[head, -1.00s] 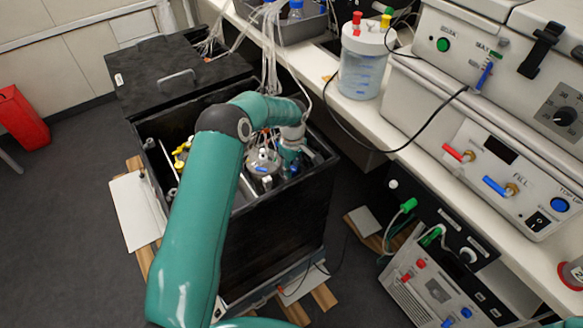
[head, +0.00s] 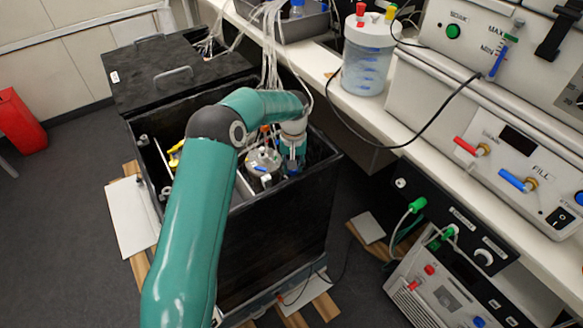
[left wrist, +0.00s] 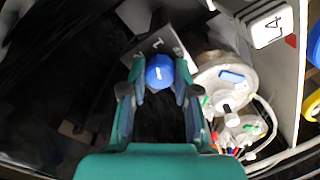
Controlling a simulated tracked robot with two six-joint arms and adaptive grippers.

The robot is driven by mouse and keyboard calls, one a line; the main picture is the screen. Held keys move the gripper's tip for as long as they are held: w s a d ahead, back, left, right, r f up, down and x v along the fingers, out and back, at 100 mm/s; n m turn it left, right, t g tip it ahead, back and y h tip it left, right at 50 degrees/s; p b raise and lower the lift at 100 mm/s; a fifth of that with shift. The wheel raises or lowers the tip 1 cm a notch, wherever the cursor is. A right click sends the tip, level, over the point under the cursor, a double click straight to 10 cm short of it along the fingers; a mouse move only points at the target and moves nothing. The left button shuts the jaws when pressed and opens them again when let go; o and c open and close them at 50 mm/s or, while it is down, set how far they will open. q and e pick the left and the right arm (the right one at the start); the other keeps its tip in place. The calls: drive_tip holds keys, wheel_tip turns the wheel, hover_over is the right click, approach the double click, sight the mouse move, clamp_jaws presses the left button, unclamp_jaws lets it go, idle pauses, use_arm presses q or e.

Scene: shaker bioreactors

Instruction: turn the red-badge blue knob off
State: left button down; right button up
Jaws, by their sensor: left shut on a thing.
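My left gripper is shut on the knob. In the head view my left gripper (head: 292,162) points down into the open black box (head: 275,245), near its right wall. My right gripper is not in view.
A pale round vessel lid (head: 263,161) with fittings and tubes is close beside my left gripper, and the lid also shows in the left wrist view (left wrist: 222,80). A white bench (head: 420,135) with instruments runs along the right. A red bin (head: 20,120) stands far left.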

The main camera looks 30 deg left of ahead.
use_arm(q)
drive_tip(key=m, duration=0.6)
drive_tip(key=shift+w+r+b, duration=0.25)
drive_tip(key=shift+b, duration=0.15)
drive_tip(key=m, duration=0.7)
drive_tip(key=shift+a, duration=0.1)
drive_tip(key=c, duration=0.9)
unclamp_jaws()
drive_tip(key=shift+o, duration=0.2)
drive_tip(key=shift+f, duration=0.15)
drive_tip(key=shift+s, duration=0.1)
wheel_tip(320, 180, up, 12)
